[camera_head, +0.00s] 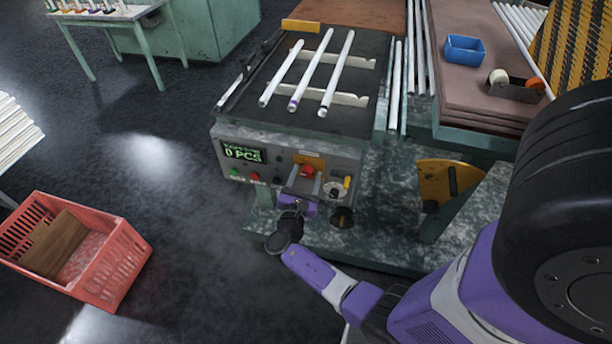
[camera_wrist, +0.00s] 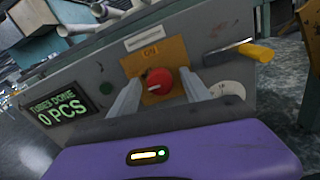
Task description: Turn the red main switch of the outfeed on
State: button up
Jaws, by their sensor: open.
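The red main switch (camera_wrist: 160,82) is a round red knob on a yellow plate (camera_wrist: 150,55) marked "ON" at the top, on the grey front panel of the outfeed. In the head view the red switch (camera_head: 307,171) shows just beyond my gripper (camera_head: 303,176). In the wrist view my gripper (camera_wrist: 160,95) is open, with one finger on each side of the knob. I cannot tell whether the fingers touch it.
A counter display (camera_head: 244,152) reads "0 PCS" left of the switch. A red crate (camera_head: 100,262) stands on the floor at left.

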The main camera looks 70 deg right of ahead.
jog(key=shift+c, duration=0.3)
grip_shut()
jog(key=shift+f+m+b, duration=0.15)
jog(key=shift+m+b, duration=0.25)
jog(key=shift+b, duration=0.15)
jog(key=shift+f+m+b, duration=0.15)
jog(key=shift+m+b, duration=0.85)
jog(key=shift+b, duration=0.15)
jog(key=m+b, duration=0.6)
jog(key=shift+f+b, duration=0.1)
jog(key=shift+b, duration=0.3)
jog(key=m+b, duration=0.5)
jog(key=b, duration=0.1)
jog(key=shift+m, duration=0.4)
jog(key=m+b, duration=0.3)
jog(key=shift+s+g+b, duration=0.1)
jog(key=shift+g+b, duration=0.2)
jog(key=shift+b, duration=0.05)
jog(key=shift+r+m, duration=0.2)
jog(key=shift+m, duration=0.3)
